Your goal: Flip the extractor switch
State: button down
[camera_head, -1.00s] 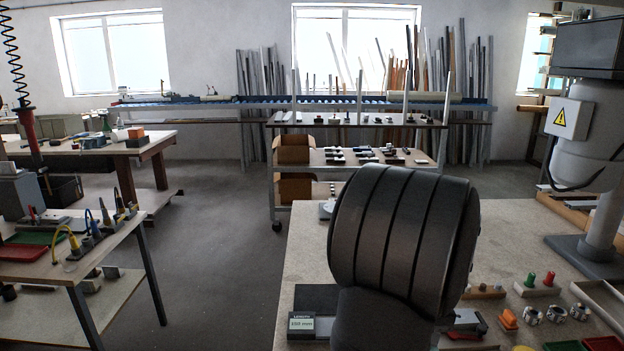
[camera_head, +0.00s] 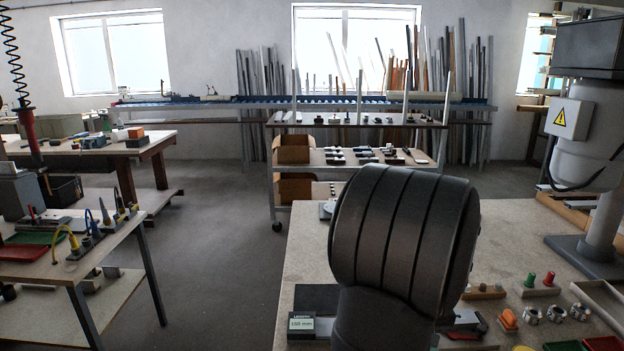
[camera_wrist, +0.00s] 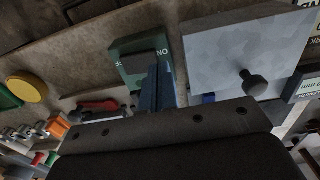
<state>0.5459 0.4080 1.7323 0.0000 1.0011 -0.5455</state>
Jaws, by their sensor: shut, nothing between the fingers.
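In the wrist view a dark green switch box (camera_wrist: 128,48) carries a dark rocker (camera_wrist: 140,65) and white lettering that seems to include "ON". It appears to be the extractor switch. My gripper (camera_wrist: 157,72) is shut and empty, its narrow fingers pointing at the box, with the tips overlapping the rocker's right side in the picture. I cannot tell whether the tips touch it. In the head view my own dark arm link hides the gripper and the switch box.
A grey metal plate with a black knob (camera_wrist: 255,84) lies close right of my fingers. A red-handled tool (camera_wrist: 98,104) and a yellow round part (camera_wrist: 30,86) lie to the left. The head view shows a small "150 mm" display (camera_head: 302,323) and metal fittings (camera_head: 555,313) on the bench.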

jog(key=shift+f, duration=1.05)
jog(key=shift+r, duration=0.1)
notch_tip(320, 180, up, 7)
dwell(1.0)
notch_tip(320, 180, down, 7)
jog(key=shift+f, duration=0.1)
dwell(0.6)
jog(key=shift+r, duration=0.2)
